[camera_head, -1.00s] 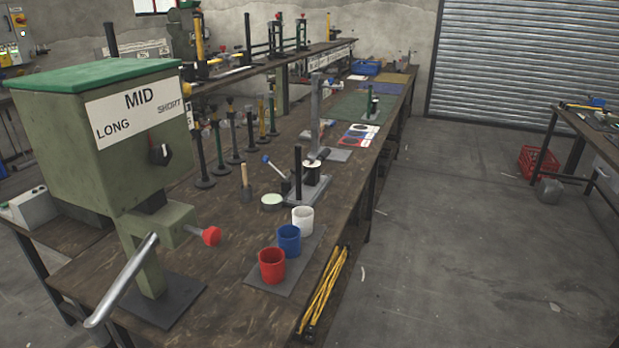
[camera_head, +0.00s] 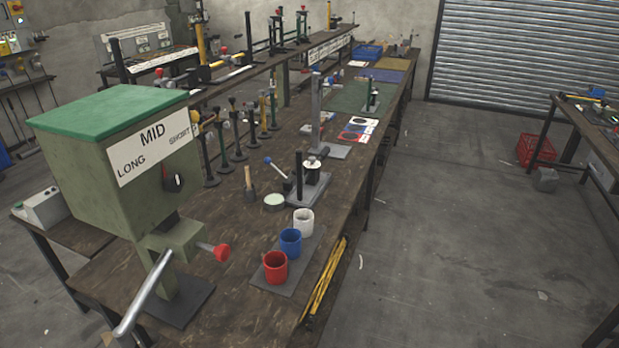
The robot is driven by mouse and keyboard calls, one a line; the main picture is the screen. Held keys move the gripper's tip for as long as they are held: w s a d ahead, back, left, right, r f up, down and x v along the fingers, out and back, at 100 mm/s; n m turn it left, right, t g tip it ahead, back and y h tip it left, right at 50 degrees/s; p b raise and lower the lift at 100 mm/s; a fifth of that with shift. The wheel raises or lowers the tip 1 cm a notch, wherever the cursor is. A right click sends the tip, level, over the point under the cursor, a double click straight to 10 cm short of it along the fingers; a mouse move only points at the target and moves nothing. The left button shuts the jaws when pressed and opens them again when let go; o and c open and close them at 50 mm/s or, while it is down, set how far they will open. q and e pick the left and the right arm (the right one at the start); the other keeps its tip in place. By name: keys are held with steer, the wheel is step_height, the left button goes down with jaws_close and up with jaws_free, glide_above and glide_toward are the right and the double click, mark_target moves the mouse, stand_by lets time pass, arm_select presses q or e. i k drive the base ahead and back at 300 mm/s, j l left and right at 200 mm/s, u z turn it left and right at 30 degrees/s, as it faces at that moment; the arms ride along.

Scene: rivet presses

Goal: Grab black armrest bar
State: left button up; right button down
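No gripper of mine shows in the head view. I cannot tell for certain which item is the black armrest bar. Black upright posts on round bases, one of them a black post (camera_head: 207,158), stand in a row with green and yellow ones on the long workbench (camera_head: 245,320). Another black upright bar (camera_head: 299,172) rises from a grey base plate nearer the middle. Nothing is seen holding any of these.
A green press (camera_head: 120,160) with a silver lever (camera_head: 143,296) fills the near left. Red (camera_head: 275,267), blue (camera_head: 290,241) and white (camera_head: 303,221) cups stand on a plate. Yellow bars (camera_head: 323,281) hang at the bench's side. Open floor (camera_head: 450,230) lies right.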

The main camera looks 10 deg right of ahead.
mark_target(308, 187)
steer(key=i+l+z, duration=0.35)
steer(key=i+l, duration=1.3)
steer(key=i, duration=0.15)
